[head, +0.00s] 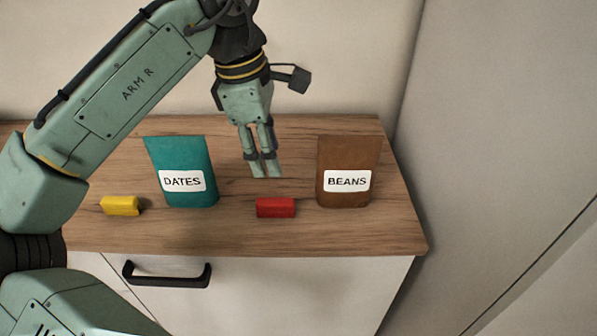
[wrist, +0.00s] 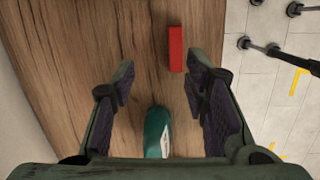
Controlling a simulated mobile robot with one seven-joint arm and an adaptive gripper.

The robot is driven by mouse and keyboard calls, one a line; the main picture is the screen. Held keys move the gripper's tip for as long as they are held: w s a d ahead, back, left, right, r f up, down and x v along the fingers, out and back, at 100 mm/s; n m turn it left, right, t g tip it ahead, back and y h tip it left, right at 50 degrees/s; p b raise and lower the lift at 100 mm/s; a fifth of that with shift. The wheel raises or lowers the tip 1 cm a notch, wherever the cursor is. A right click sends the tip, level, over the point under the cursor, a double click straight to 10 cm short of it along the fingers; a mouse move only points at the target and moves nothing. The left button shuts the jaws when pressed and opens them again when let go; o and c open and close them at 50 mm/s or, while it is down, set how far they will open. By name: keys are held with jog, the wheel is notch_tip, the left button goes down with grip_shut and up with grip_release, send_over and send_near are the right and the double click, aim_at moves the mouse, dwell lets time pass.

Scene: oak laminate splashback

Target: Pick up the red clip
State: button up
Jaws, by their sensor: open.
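The red clip (head: 276,208) lies on the wooden counter between the teal bag and the brown bag, near the front edge. It also shows in the wrist view (wrist: 176,49), ahead of the fingers and a little right of the middle. My gripper (head: 265,174) is above the counter, a little behind the clip in the head view. In the wrist view my gripper (wrist: 160,85) has its fingers spread wide, with nothing held between them. The clip is apart from both fingers.
The teal DATES bag (head: 183,172) stands left of the clip and shows low between my fingers in the wrist view (wrist: 157,134). The brown BEANS bag (head: 346,170) stands to the right. A yellow clip (head: 120,206) lies far left. Counter space (head: 330,235) in front is bare.

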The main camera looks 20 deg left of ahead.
aim_at(275, 201)
jog(key=shift+s+a+f+n+g, duration=0.2)
jog(key=shift+s+f+n+g, duration=0.35)
jog(key=shift+s, duration=0.25)
jog(key=f, duration=0.3)
jog(key=shift+d+f, duration=0.25)
jog(key=shift+f, duration=0.15)
jog(key=shift+w+d+f+p, duration=0.15)
jog(key=shift+f+p, duration=0.15)
jog(key=shift+f, duration=0.7)
jog(key=shift+w+d+f+p, duration=0.15)
jog(key=shift+f+p, duration=0.1)
jog(key=shift+f, duration=0.75)
jog(key=shift+d+f+p, duration=0.15)
jog(key=shift+f+p, duration=0.15)
jog(key=shift+f, duration=0.7)
jog(key=shift+c, duration=0.4)
jog(key=c, duration=0.8)
